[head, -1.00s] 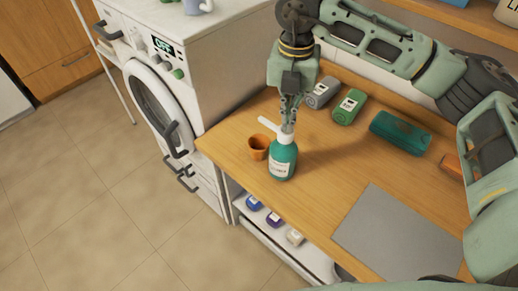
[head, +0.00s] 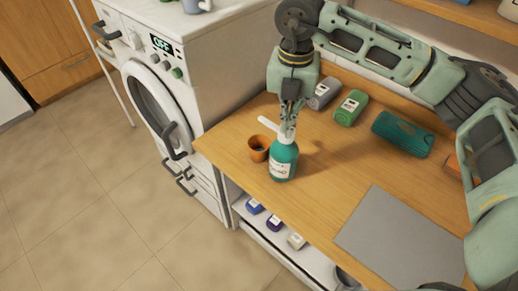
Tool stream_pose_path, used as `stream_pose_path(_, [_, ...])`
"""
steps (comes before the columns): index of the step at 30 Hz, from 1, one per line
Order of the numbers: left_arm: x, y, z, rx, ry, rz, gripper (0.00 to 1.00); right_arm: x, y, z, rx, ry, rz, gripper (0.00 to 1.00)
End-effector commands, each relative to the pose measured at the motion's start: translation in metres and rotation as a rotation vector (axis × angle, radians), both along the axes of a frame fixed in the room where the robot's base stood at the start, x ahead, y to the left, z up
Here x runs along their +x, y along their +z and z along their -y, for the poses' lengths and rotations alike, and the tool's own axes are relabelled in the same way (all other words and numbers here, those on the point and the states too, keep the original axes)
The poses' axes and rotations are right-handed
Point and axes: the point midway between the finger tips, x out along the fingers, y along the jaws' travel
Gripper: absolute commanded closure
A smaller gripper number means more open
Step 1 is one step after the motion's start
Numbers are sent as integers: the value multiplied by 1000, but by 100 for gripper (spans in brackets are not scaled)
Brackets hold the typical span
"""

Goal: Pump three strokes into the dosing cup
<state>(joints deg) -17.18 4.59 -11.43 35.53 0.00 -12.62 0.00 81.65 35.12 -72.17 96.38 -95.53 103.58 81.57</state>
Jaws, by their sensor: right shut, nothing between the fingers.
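A teal pump bottle (head: 283,160) with a pale label stands upright on the wooden cart top. Its white pump head (head: 270,126) has a spout pointing left, toward the orange dosing cup (head: 259,146). The cup stands upright just left of the bottle, and something dark shows inside it. My right gripper (head: 288,127) points down directly over the pump head, shut and empty, with its fingertips at the pump top. Whether they touch it is hard to tell. My left gripper is not in view.
A grey bottle (head: 324,94), a green bottle (head: 351,107) and a teal case (head: 402,134) lie at the back. A grey mat (head: 402,240) covers the front right. Several small items sit on the lower shelf (head: 296,257). A white washing machine (head: 222,75) stands to the left.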

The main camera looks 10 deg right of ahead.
Motion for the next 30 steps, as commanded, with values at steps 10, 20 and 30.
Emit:
stream_pose_path(10, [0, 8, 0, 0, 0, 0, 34, 0, 19, 0, 0, 0, -2, 100])
stream_pose_path(20, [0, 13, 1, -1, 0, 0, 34, 0, 32, 0, 0, 0, -1, 100])
stream_pose_path(30, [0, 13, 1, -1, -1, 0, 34, 0, 32, 0, 0, 0, -1, 100])
